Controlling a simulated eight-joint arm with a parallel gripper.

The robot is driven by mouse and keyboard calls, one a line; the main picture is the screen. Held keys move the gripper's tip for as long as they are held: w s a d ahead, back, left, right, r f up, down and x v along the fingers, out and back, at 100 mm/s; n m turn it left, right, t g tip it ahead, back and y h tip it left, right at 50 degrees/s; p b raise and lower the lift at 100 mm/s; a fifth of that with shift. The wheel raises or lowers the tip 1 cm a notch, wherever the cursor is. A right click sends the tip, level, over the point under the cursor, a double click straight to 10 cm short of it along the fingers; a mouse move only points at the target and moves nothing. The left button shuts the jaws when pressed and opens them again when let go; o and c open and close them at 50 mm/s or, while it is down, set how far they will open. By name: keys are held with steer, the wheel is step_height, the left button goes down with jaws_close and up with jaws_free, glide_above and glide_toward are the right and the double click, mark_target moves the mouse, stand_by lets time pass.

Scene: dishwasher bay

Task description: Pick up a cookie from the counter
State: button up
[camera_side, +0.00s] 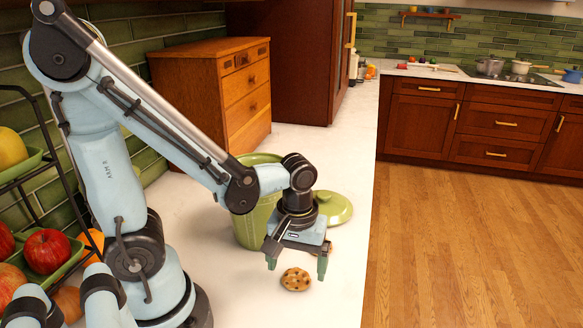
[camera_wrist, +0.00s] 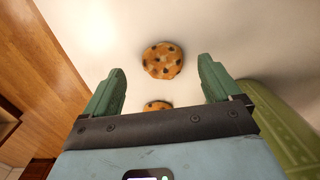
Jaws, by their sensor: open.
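A round chocolate-chip cookie (camera_side: 296,279) lies on the white counter (camera_side: 300,150), in front of and slightly below my gripper (camera_side: 296,268). In the wrist view the cookie (camera_wrist: 162,60) is beyond the fingertips, near the line between them. A second cookie (camera_wrist: 157,106) shows in the wrist view between the fingers, partly hidden by the gripper body. My gripper (camera_wrist: 161,70) is open and empty, its green fingers spread and pointing down at the counter. I cannot tell the exact height of the fingertips above the counter.
A green jar (camera_side: 252,228) stands right behind my gripper, with its green lid (camera_side: 335,207) beside it. A wooden drawer chest (camera_side: 215,88) is further back. A fruit rack (camera_side: 48,251) stands at the left. The counter edge drops to the floor on the right.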

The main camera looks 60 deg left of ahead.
mark_target(296, 280)
steer(key=shift+f, duration=1.7)
steer(key=shift+c, duration=0.5)
steer(key=c, duration=0.6)
